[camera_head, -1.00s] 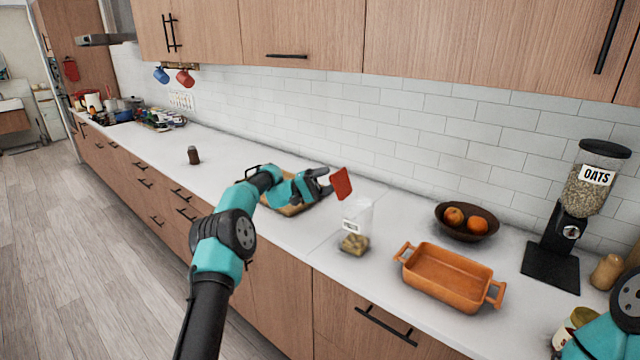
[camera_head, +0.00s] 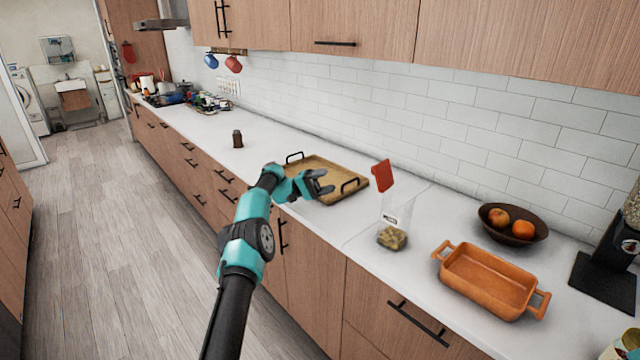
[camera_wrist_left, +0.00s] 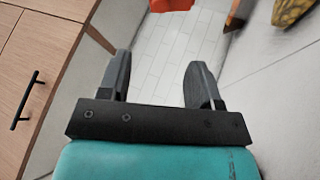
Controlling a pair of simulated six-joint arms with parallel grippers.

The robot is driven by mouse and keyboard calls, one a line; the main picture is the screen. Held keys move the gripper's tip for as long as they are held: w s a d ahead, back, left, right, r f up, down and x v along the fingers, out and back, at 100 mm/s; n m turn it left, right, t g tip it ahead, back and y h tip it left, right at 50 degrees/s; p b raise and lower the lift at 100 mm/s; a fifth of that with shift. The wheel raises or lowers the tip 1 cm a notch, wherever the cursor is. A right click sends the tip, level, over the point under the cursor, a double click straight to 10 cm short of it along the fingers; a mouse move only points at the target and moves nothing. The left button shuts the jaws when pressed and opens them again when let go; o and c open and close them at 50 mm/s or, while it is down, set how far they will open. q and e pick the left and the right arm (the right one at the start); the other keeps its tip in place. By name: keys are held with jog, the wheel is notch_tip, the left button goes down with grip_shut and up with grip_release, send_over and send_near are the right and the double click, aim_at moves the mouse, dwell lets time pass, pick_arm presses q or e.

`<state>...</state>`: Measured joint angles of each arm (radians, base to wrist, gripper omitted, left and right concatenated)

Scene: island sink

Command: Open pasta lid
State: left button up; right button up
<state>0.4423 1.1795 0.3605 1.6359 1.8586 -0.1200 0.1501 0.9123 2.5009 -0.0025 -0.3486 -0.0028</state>
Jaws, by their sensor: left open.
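The pasta container (camera_head: 394,224) is clear, with a white label and yellowish pasta at its bottom, and stands on the white counter. Its red lid (camera_head: 383,175) is tilted up at the top, swung open. My left gripper (camera_head: 328,183) is to the left of the container, apart from it, over the front of a wooden tray. Its jaws are open and empty. In the left wrist view, the open fingers (camera_wrist_left: 162,85) point toward the tiled wall, with the red lid (camera_wrist_left: 172,4) cut off at the top edge and part of the pasta (camera_wrist_left: 291,10) at the top right.
The wooden tray (camera_head: 345,170) with black handles lies behind my left gripper. An orange baking dish (camera_head: 487,282) and a dark bowl of oranges (camera_head: 512,235) are right of the container. A small dark jar (camera_head: 238,139) stands farther left. Counter between jar and tray is clear.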

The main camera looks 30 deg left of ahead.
pick_arm(q)
jog(key=shift+v, duration=0.95)
